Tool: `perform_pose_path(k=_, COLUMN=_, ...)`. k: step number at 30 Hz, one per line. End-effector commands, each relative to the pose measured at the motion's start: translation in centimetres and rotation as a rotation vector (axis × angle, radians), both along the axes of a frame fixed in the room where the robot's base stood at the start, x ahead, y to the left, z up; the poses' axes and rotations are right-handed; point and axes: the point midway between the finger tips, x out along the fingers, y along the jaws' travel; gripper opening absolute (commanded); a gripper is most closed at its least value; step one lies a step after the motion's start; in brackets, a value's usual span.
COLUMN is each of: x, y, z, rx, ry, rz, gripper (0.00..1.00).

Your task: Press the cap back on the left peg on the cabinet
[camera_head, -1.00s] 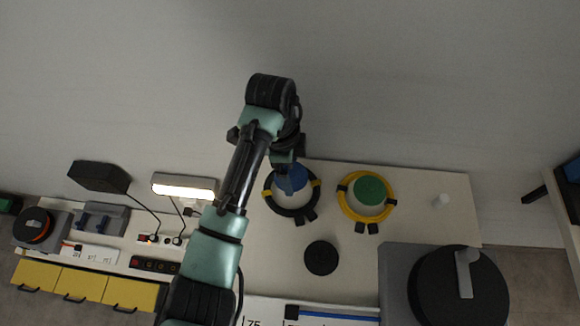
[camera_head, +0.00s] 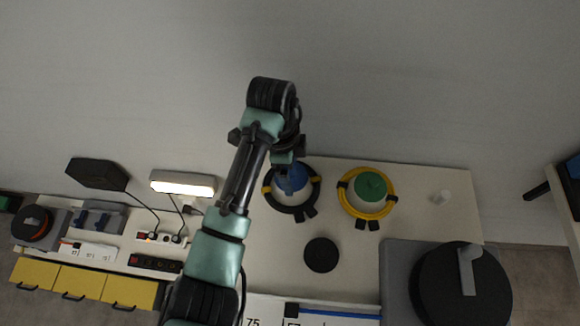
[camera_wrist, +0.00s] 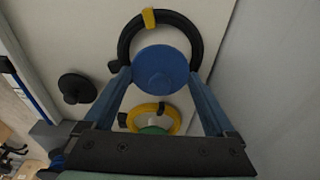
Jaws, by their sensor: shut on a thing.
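My gripper (camera_wrist: 158,82) has its two blue fingers on either side of the round blue cap (camera_wrist: 160,66) and is shut on it. In the head view the blue cap (camera_head: 291,180) shows below my wrist, inside the black ring (camera_head: 296,210) with yellow clips on the cabinet (camera_head: 345,235). The wrist view shows the same black ring (camera_wrist: 124,43) around the cap. The left peg is hidden behind the cap, so I cannot tell whether the cap is seated. A green cap (camera_head: 370,186) sits inside the yellow ring (camera_head: 345,203) to the right.
A black disc (camera_head: 321,255) lies below the rings. A large dark round unit (camera_head: 440,290) is at lower right. A lit lamp (camera_head: 183,184), cables and switches are at left. The surface between the rings is clear.

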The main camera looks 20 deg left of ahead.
Motion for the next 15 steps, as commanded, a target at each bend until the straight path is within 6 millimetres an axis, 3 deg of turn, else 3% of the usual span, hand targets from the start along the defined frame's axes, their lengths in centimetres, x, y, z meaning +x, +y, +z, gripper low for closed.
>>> perform_pose_path(k=15, x=0.00, y=-0.01, z=-1.12, rx=0.000, ry=0.000, rz=0.000, gripper=0.28)
